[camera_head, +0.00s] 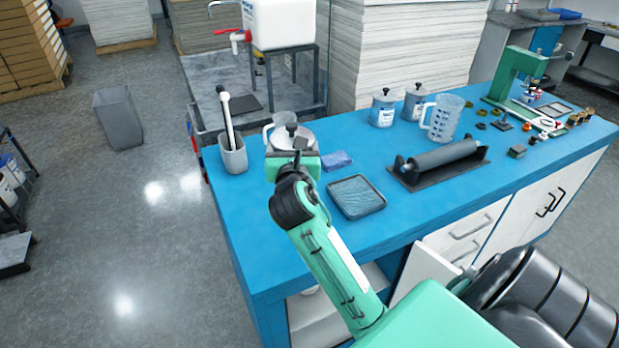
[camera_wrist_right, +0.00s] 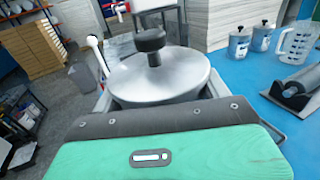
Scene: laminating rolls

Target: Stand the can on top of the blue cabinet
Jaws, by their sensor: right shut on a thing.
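The can (camera_head: 299,137) is a grey metal can with a wide lid and a black knob. It is at the left end of the blue cabinet (camera_head: 245,235), beyond my right gripper (camera_head: 292,160). The gripper is shut on it. In the right wrist view, the can's lid (camera_wrist_right: 160,75) fills the middle, looking about upright, and the gripper body hides the lower part. I cannot tell whether its base touches the blue top. My left gripper is not in view.
Close around the can are a grey holder (camera_head: 233,157) with a white-handled tool, a blue sponge (camera_head: 337,160) and a black tray (camera_head: 356,197). A roller (camera_head: 440,158), two lidded cans (camera_head: 383,108) and a clear jug (camera_head: 443,118) stand farther right. A cabinet door hangs open.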

